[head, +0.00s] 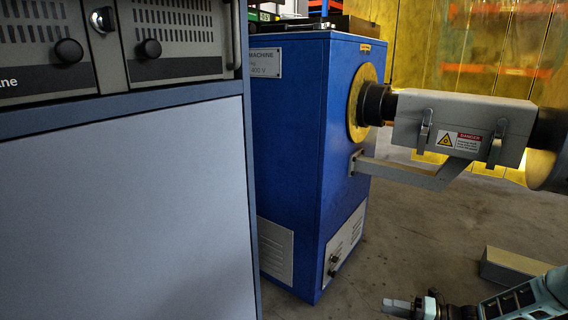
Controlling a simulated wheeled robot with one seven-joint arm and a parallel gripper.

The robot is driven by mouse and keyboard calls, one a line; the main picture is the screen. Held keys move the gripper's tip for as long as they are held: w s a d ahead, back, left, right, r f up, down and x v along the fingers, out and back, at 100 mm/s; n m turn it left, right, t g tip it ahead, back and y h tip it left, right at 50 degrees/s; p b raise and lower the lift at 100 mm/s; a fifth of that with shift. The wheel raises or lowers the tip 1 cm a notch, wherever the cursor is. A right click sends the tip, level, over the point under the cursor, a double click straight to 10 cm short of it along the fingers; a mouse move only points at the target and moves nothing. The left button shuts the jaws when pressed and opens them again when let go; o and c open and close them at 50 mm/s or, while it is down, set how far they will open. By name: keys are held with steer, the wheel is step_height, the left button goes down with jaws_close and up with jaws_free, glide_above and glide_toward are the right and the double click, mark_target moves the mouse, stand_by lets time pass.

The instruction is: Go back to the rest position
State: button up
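My gripper (398,307) shows at the bottom right edge of the head view, at the end of my teal and grey arm. It points left, low over the floor and apart from the machine. Its fingers are small and partly cut off by the lower edge, so I cannot tell if they are open or shut. I see nothing clearly held in it. The blue balancing machine (295,150) stands at the centre, with a yellow round flange (362,103) and a dark shaft on its right side.
A grey guard box (465,125) with latches and a danger label encloses the shaft. A grey bracket (405,174) sticks out below it. A grey-blue cabinet (130,210) fills the left. A beige block (512,267) lies at right. Bare floor (420,235) lies between machine and arm.

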steer(key=s+a+r+n+g+h+p, duration=0.1)
steer(key=s+a+r+n+g+h, duration=0.1)
steer(key=s+a+r+n+g, duration=0.35)
steer(key=s+a+r+n+g+h+p, duration=0.1)
steer(key=s+a+r+n+g+h, duration=0.15)
steer(key=a+r+n, duration=0.55)
steer(key=s+a+r+n+g+h+p, duration=0.1)
steer(key=s+a+r+n+g+h, duration=0.3)
steer(key=r+n, duration=0.6)
steer(key=s+d+r+n+t+h+p, duration=0.1)
steer(key=s+r+n+t+h+p, duration=0.15)
steer(key=s+r+n, duration=0.7)
steer(key=s+r+n+t+h+p, duration=0.1)
steer(key=s+r+n+t+h, duration=0.25)
steer(key=s+r+n, duration=0.6)
step_height(320, 180, up, 35)
steer(key=s+n+p, duration=0.2)
steer(key=p, duration=3.6)
steer(key=shift+n+h, duration=0.35)
steer(key=shift+d, duration=0.1)
